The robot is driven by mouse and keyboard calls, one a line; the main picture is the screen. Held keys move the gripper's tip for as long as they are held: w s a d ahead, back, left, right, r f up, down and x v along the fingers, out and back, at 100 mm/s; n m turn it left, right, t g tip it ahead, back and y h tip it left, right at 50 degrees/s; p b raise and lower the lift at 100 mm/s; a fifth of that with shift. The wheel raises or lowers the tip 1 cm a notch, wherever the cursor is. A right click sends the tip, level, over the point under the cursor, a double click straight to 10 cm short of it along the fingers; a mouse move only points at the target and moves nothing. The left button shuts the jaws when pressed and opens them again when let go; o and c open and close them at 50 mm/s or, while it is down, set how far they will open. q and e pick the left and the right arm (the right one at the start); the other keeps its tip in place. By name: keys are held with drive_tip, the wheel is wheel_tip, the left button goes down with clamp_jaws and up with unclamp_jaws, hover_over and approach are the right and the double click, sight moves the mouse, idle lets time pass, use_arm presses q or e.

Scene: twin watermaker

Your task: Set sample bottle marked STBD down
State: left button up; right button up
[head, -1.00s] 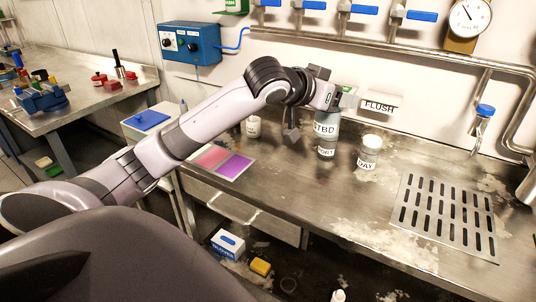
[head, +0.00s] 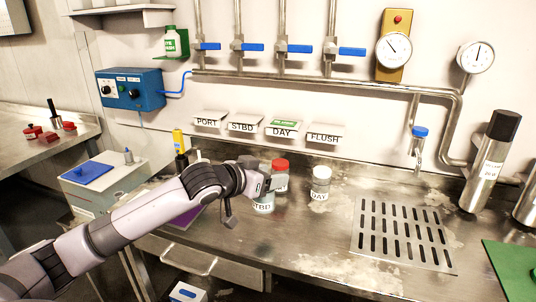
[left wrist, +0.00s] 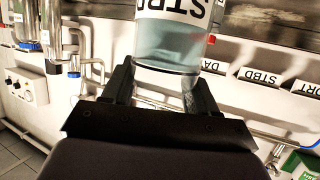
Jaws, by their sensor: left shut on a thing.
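My left gripper (head: 262,186) is shut on the sample bottle marked STBD (head: 263,204), a clear bottle with pale blue contents. It is upright, low over the steel counter. I cannot tell whether its base touches the counter. In the left wrist view, which is upside down, the two fingers (left wrist: 160,88) flank the bottle (left wrist: 172,45), whose label reads STBD; its base is out of frame. A red-capped bottle (head: 280,167) stands just behind, partly hidden by the gripper. The white-capped DAY bottle (head: 320,183) stands to the right. My right gripper is not in view.
Wall tags read PORT (head: 207,121), STBD (head: 243,126), DAY (head: 281,131) and FLUSH (head: 323,137). A slotted drain plate (head: 405,235) lies to the right, with a blue-topped tap (head: 419,145) behind it. The counter front between (head: 300,235) is clear.

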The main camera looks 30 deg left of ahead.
sight(268, 198)
use_arm(q)
drive_tip(key=shift+f, duration=3.35)
drive_tip(key=o, duration=1.3)
drive_tip(key=shift+f, duration=0.15)
drive_tip(key=shift+c, duration=0.2)
drive_tip(key=shift+r, duration=0.2)
drive_tip(key=v, duration=1.2)
drive_tip(key=shift+b, duration=0.45)
drive_tip(key=shift+f, duration=0.1)
